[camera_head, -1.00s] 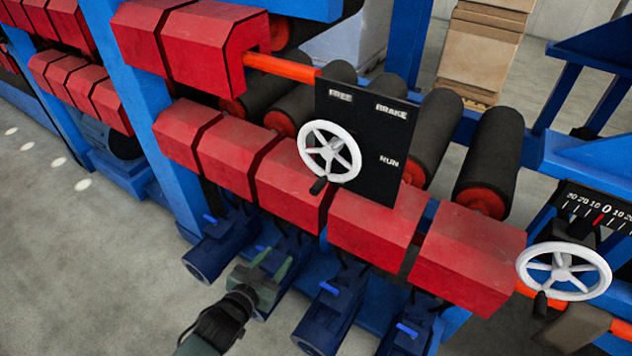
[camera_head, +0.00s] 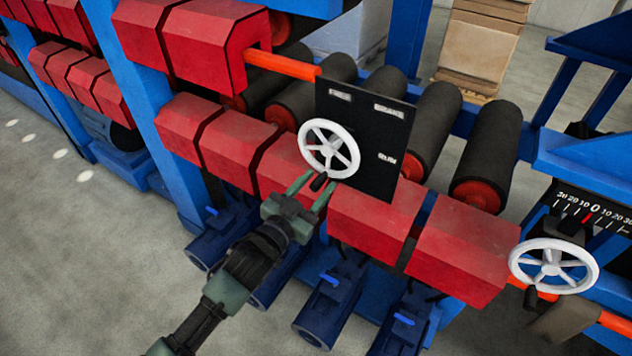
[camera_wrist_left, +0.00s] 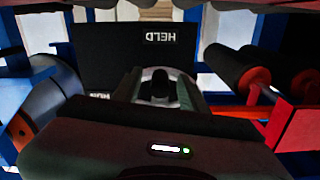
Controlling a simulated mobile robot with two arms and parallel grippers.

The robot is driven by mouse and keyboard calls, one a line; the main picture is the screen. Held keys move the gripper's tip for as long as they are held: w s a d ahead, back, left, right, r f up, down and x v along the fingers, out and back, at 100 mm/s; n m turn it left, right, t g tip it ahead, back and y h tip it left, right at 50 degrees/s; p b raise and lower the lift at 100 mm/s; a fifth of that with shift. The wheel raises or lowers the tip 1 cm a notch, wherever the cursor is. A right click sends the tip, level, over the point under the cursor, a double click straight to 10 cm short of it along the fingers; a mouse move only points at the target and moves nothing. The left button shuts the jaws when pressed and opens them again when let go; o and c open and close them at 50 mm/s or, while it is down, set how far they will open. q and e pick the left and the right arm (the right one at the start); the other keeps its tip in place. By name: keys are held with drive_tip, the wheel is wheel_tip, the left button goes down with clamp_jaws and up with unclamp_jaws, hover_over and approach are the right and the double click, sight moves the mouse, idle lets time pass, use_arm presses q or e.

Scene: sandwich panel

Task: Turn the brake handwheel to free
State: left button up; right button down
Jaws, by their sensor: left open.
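The white spoked brake handwheel (camera_head: 329,148) is mounted on a black plate (camera_head: 378,150) with small labels. In the earlier head view these read FREE, BRAKE and RUN. The wheel's dark crank knob (camera_head: 319,182) is at its lower edge. My left gripper (camera_head: 318,184) is open, its two green fingers pointing up at the wheel, one on either side of the knob. In the left wrist view the dark knob (camera_wrist_left: 160,86) shows between the fingers; I cannot tell whether they touch it. A label there reads HELD (camera_wrist_left: 160,37). My right gripper is not in view.
Red blocks (camera_head: 378,222) line the frame below and beside the plate. Dark rollers (camera_head: 432,125) lie behind it. A second white handwheel (camera_head: 553,267) with a number scale (camera_head: 588,213) stands at right. Blue motors (camera_head: 330,305) sit below; open floor is at lower left.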

use_arm(q)
clamp_jaws()
idle(1.5)
